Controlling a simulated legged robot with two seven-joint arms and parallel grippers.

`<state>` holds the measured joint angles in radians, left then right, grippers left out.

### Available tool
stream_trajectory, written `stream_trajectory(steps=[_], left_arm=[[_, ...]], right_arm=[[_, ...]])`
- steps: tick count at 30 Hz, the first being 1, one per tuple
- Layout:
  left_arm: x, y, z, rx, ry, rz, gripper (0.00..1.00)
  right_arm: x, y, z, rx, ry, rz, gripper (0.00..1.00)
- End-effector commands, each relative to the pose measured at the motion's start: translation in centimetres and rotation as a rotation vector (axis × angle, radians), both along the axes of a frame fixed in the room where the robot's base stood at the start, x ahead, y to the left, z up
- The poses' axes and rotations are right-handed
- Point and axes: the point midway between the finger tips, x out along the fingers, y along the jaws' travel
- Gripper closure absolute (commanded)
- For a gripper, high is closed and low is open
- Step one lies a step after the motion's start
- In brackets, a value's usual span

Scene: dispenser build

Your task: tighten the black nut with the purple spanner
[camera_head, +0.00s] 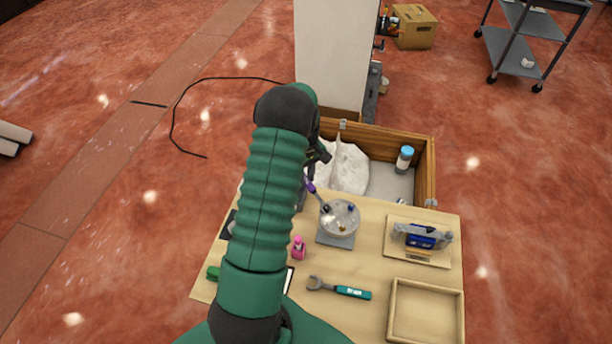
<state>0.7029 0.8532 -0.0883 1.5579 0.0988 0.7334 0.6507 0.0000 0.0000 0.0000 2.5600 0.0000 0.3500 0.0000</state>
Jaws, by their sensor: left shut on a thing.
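My left arm reaches up the middle of the view and hides part of the table. My left gripper (306,184), mostly behind the forearm, is shut on the purple spanner (311,188). The spanner slants down to the right, and its head reaches the left side of a round clear-grey piece (345,222) on a grey base. The black nut (326,209) appears as a dark spot at the spanner's head. I cannot tell whether the jaws sit around it or only beside it. My right gripper is not in view.
A teal spanner (352,292) and a pink bottle (298,248) lie nearer on the wooden table (375,265). An empty wooden tray (391,312) and a blue-grey device on a board (391,258) are at right. Behind is a wooden crate (428,160) holding a white bag and blue-capped bottle.

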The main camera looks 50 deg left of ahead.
Motion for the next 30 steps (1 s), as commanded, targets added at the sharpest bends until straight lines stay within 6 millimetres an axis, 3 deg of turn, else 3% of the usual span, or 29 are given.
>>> stream_trajectory(steps=[18, 30], left_arm=[[0.1, 0.0, -0.6, 0.001, -0.001, -0.003, 1.0], [1.6, -0.3, -0.6, 0.0, -0.001, -0.129, 1.0]], right_arm=[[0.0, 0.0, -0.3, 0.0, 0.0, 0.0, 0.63], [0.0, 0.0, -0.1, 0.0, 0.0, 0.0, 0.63]])
